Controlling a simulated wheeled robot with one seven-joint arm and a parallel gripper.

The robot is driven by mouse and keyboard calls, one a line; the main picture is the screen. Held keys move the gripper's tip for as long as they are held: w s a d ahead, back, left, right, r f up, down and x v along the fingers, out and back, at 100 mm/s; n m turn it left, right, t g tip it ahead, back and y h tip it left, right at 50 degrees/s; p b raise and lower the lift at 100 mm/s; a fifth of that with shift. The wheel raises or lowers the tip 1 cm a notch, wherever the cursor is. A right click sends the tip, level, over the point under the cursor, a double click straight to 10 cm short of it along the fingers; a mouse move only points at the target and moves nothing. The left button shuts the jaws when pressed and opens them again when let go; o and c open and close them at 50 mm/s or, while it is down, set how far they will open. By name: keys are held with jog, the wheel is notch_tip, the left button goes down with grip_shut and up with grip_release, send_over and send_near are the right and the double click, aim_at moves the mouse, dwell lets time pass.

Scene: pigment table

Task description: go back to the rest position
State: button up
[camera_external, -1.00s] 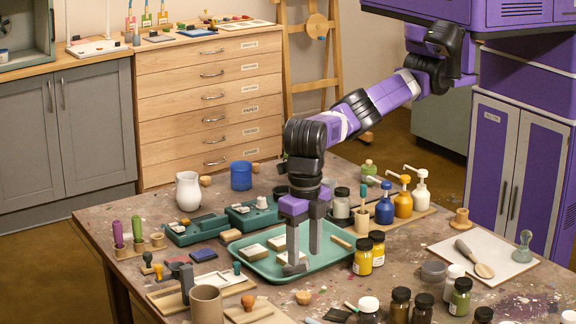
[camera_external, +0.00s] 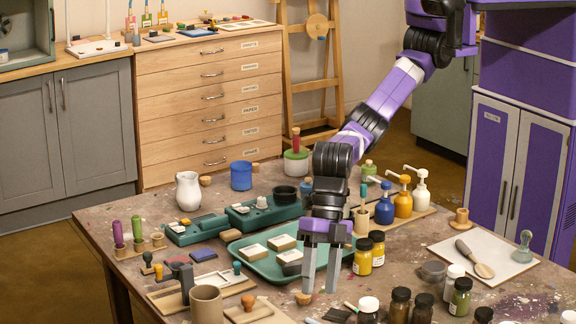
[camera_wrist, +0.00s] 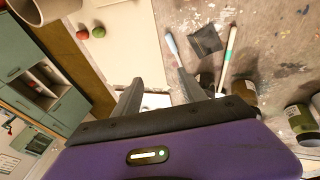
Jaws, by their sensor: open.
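My gripper (camera_external: 320,288) hangs above the table's front half, in front of the teal tray (camera_external: 262,266). Its two fingers point down, stand apart and hold nothing. In the wrist view the fingers of my gripper (camera_wrist: 155,82) are spread, with the pale board and table surface beyond them. Several pale blocks (camera_external: 253,251) lie in the tray. My forearm hides part of the tray's right side and the bottles behind. I cannot tell exactly how high the fingertips are above the table.
Yellow paint jars (camera_external: 363,257) stand close to the right of my gripper. Dark jars (camera_external: 400,304) stand at the front right. A tan cup (camera_external: 206,305) is at front left. Pump bottles (camera_external: 403,203) stand behind right.

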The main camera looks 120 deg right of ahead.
notch_tip(320, 180, up, 4)
jog(key=a+m+t+y+p, duration=0.2)
jog(key=t+y+p, duration=0.15)
jog(key=p, duration=0.25)
jog(key=s+d+r+m+t+p, duration=0.6)
jog(key=d+r+m+t+p, duration=0.15)
jog(key=d+r+p, duration=0.35)
jog(key=s+d+f+m+t+h+p, duration=0.15)
jog(key=s+d+m, duration=0.25)
jog(key=s+d, duration=0.85)
jog(key=s+d+f+m+t+h+b, duration=0.15)
jog(key=s+d+m, duration=0.25)
jog(key=s+d, duration=0.85)
jog(key=s+d+r+m+g+h, duration=0.15)
jog(key=s+r, duration=0.25)
jog(key=s, duration=0.7)
jog(key=s+d+r+g+h, duration=0.2)
jog(key=s+d+r, duration=0.1)
jog(key=s, duration=0.7)
jog(key=shift+t, duration=0.25)
notch_tip(320, 180, down, 4)
jog(key=b, duration=0.3)
jog(key=shift+a, duration=0.15)
